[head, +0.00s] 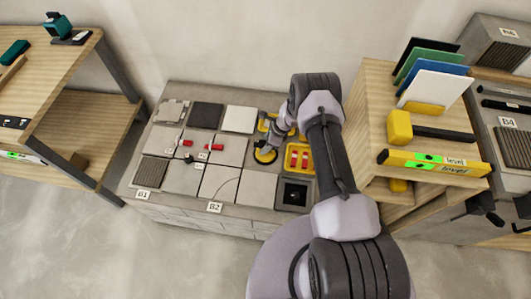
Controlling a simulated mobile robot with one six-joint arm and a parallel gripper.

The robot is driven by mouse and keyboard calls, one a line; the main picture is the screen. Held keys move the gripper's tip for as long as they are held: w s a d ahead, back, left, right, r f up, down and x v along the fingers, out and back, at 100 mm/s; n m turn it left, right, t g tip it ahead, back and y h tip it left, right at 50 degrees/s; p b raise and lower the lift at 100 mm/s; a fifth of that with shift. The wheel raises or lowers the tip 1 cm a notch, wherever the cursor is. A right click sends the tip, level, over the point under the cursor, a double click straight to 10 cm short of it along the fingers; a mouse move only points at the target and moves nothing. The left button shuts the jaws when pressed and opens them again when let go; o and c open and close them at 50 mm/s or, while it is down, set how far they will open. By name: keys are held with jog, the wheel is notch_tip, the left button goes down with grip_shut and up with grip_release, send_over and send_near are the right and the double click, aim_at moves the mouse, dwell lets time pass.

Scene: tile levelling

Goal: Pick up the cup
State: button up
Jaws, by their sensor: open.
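A round yellow and black piece, which looks like the suction cup (265,155), sits on the tiled bench near the middle of the head view. My arm reaches over the bench and bends down towards it. My gripper (271,141) is just above and behind the cup, small and partly hidden by my wrist. Its jaws are open. I cannot tell whether the fingers touch the cup or stand around its handle.
A yellow tray with red pieces (299,158) lies right of the cup. Red clips (217,147) lie on the tiles (230,151) to the left. A wooden shelf (370,110) with levels stands close on the right; a wooden table (65,60) stands left.

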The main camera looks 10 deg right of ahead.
jog(key=shift+r, duration=0.1)
grip_shut()
